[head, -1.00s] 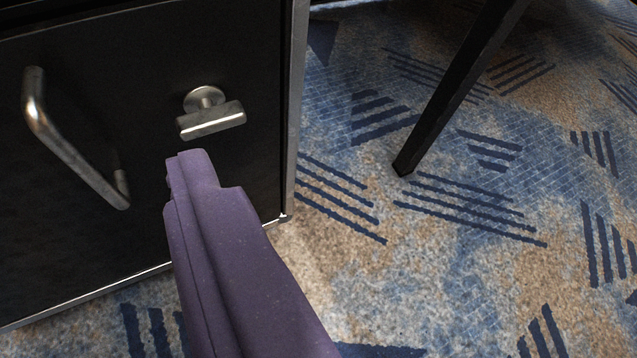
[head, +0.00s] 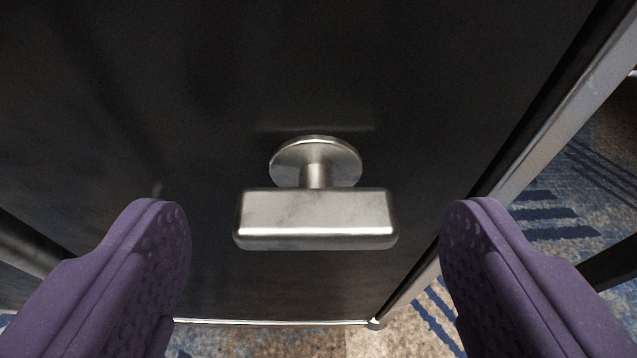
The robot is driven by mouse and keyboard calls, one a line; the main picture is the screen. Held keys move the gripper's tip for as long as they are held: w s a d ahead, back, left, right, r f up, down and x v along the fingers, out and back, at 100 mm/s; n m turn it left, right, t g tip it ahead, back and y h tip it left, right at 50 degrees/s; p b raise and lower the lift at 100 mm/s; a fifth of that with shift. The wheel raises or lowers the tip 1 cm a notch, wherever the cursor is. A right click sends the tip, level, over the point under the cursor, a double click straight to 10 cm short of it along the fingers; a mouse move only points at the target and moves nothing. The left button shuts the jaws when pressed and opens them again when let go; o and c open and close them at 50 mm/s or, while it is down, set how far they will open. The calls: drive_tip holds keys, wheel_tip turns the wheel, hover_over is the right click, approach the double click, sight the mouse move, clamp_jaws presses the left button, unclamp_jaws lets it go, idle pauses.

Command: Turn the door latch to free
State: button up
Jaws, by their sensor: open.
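The door latch (head: 316,218) is a brushed-metal bar on a round base, mounted on a black door (head: 200,90). Its bar lies level across the middle of the head view. My gripper (head: 316,225) is open, with one purple finger left of the latch and the other right of it. Dark gaps show between each fingertip and the bar ends, and neither finger appears to touch it. How far the fingertips are from the door's face is hard to tell.
A metal frame edge (head: 560,110) runs along the door's right side. Part of a handle bar (head: 25,245) shows at the left edge, behind the left finger. Blue and tan patterned carpet (head: 590,170) lies beyond and below. A dark leg (head: 612,264) shows at the right edge.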

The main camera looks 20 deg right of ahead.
drive_tip(key=shift+w, duration=0.2)
drive_tip(key=c, duration=1)
drive_tip(key=shift+d, duration=0.1)
drive_tip(key=shift+c, duration=0.2)
